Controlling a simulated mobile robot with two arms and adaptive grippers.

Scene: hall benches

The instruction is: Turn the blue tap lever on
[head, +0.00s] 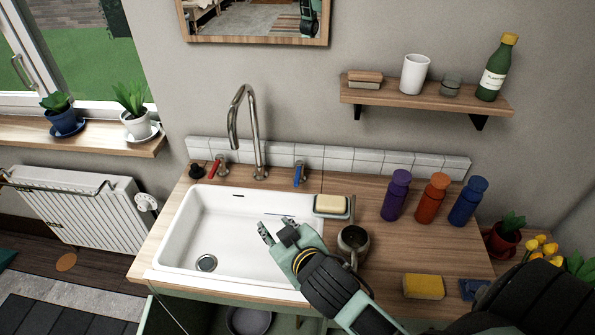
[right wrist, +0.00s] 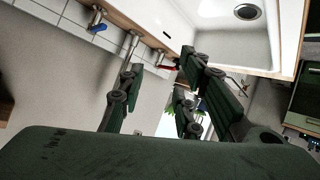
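The blue tap lever (head: 299,174) sits on the counter behind the sink, right of the curved metal spout (head: 250,130). The red tap lever (head: 214,167) is left of the spout. The blue lever also shows in the right wrist view (right wrist: 90,27), at the upper left. My right gripper (head: 276,230) is over the front right of the white sink, in front of the blue lever and apart from it. Its fingers are spread with nothing between them, as the right wrist view shows (right wrist: 163,82). My left gripper is out of view.
A soap bar (head: 331,203) on a dish and a mug (head: 353,242) stand close to my right gripper. Purple (head: 396,196), orange (head: 430,199) and blue (head: 468,202) bottles stand further right. A yellow sponge (head: 423,286) lies at the front. The sink basin (head: 235,230) is clear.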

